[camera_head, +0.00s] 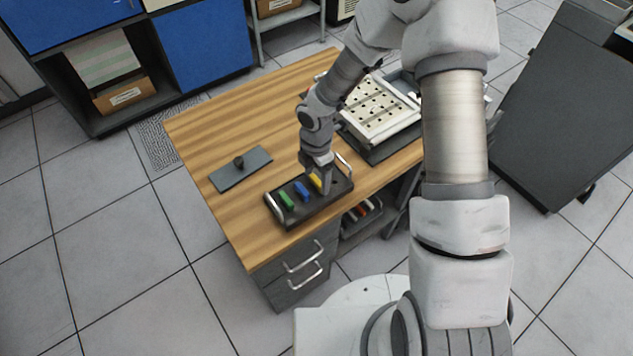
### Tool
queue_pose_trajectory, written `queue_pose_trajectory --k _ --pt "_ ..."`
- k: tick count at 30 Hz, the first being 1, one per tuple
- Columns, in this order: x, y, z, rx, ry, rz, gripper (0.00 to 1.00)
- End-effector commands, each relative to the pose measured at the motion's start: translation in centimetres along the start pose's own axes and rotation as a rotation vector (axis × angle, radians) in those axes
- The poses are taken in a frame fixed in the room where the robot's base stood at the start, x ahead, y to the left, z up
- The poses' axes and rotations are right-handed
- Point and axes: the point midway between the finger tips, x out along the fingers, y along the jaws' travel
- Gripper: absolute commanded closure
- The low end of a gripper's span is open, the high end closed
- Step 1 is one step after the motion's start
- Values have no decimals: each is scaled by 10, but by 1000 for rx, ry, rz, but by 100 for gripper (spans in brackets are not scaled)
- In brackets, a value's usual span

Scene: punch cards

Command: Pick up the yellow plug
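The yellow plug (316,182) stands in a dark tray (292,219) with metal handles near the front edge of the wooden desk. It is the rightmost of the coloured plugs; a blue plug (302,191) and a green plug (286,199) are to its left. My gripper (324,189) points down at the yellow plug's right side and hides part of it. The fingers are small and dark here, so I cannot tell whether they are open or touching the plug.
A dark plate with a small knob (232,173) lies left of the tray. A white panel with holes (376,112) stands at the desk's back right, beside my arm. The wooden desk (222,122) is clear at the back left.

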Motion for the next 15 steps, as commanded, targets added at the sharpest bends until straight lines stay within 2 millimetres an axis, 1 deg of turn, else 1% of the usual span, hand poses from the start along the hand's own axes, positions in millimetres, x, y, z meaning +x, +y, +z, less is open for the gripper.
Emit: queue_pose_trajectory --k 1,5,6,8,15 --pt "0 0 0 0 0 0 32" --pt "0 0 0 0 0 0 56" --pt "0 0 0 0 0 0 63" --pt "0 0 0 0 0 0 74" --pt "-1 0 0 0 0 0 75"
